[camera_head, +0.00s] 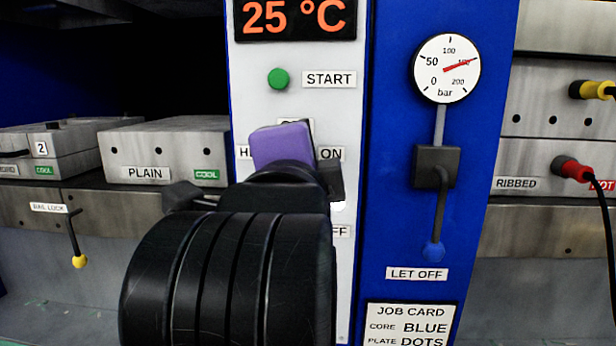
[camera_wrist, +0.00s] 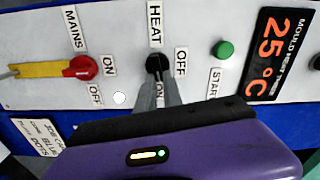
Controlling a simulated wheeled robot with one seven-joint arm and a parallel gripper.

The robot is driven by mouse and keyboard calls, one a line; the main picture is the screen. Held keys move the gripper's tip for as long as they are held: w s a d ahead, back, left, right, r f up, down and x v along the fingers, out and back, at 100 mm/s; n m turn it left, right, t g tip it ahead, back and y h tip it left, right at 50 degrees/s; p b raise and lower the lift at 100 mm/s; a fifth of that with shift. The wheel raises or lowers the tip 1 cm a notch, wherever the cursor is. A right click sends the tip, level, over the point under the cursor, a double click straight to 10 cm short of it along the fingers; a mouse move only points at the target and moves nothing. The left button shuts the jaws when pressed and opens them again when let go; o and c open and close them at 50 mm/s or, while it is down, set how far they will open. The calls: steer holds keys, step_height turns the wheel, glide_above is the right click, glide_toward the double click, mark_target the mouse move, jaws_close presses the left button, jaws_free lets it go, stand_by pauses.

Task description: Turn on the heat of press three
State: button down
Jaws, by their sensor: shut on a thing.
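The white control panel (camera_head: 255,90) has an orange display reading 25 °C (camera_head: 295,17) at its top. In the wrist view the black heat switch (camera_wrist: 154,62) sits beside the HEAT label (camera_wrist: 155,24), with the OFF (camera_wrist: 181,62) and ON labels around it. My gripper (camera_wrist: 156,80) is shut on this switch, its two grey fingertips at either side of the knob. Which label the knob points to is hard to tell. In the head view my purple gripper (camera_head: 282,146) and black wrist hide the switch. No press number shows on this panel.
The green START button (camera_head: 278,79) is above my gripper. A gauge (camera_head: 446,68) and blue-tipped LET OFF lever (camera_head: 433,250) stand at right. A PLAIN block (camera_head: 165,148) is left.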

steer(key=shift+f+m+b, duration=0.25)
steer(key=shift+m+b, duration=0.6)
steer(key=shift+m, duration=0.25)
steer(key=c, duration=1.5)
jaws_free()
steer(key=shift+s, duration=0.1)
steer(key=s, duration=0.7)
steer(key=shift+s+a+b, duration=0.1)
steer(key=shift+s+b, duration=0.2)
steer(key=shift+s, duration=0.05)
steer(key=shift+w, duration=0.1)
